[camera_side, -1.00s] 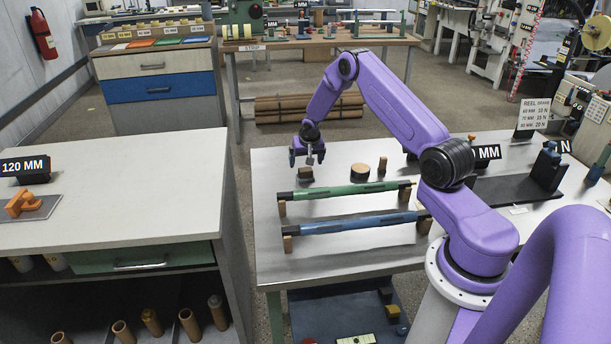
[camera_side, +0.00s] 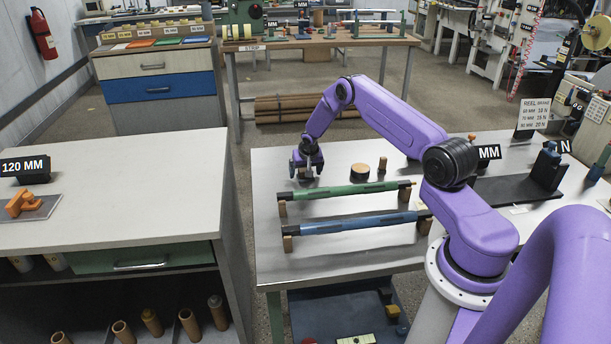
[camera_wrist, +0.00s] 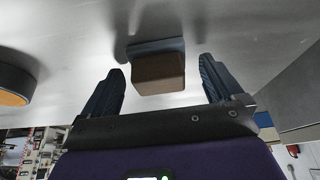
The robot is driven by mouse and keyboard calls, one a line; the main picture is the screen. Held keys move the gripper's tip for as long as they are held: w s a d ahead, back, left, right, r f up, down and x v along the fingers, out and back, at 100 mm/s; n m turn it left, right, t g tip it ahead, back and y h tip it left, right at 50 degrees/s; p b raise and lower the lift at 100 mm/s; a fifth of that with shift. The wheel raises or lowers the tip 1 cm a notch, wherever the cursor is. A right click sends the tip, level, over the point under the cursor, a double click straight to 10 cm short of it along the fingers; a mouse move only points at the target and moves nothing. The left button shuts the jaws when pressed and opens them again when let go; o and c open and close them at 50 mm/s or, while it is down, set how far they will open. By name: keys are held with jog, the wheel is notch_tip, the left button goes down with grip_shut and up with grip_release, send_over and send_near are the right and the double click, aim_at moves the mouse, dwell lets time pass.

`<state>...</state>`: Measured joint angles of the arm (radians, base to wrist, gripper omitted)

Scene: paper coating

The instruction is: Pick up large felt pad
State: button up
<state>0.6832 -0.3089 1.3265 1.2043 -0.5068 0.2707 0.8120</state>
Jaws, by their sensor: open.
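The felt pad looks to be the small brown block (camera_wrist: 158,72) with a blue-grey piece along its far edge, standing on the metal table (camera_side: 285,262). In the wrist view it lies between the two dark fingers of my gripper (camera_wrist: 161,66), with a gap on each side. In the side view my gripper (camera_side: 307,175) is low over the far left part of the table, and its fingers mostly hide the block. My gripper is open and holds nothing.
A round dark piece with a tan top (camera_side: 360,172) and a small brown peg (camera_side: 382,165) stand to the right. A green bar (camera_side: 345,190) and a blue bar (camera_side: 350,224) lie on wooden supports nearer the camera. Bare table lies between.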

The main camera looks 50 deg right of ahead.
jog(key=c, duration=1.1)
jog(key=shift+c, duration=0.2)
jog(key=shift+r, duration=0.55)
notch_tip(320, 180, up, 2)
jog(key=shift+r, duration=0.1)
jog(key=s+a+r, duration=0.6)
jog(key=s+r, duration=0.3)
jog(key=s, duration=0.3)
jog(key=shift+s+a+r, duration=0.2)
jog(key=shift+s+r, duration=0.05)
jog(key=shift+r, duration=0.1)
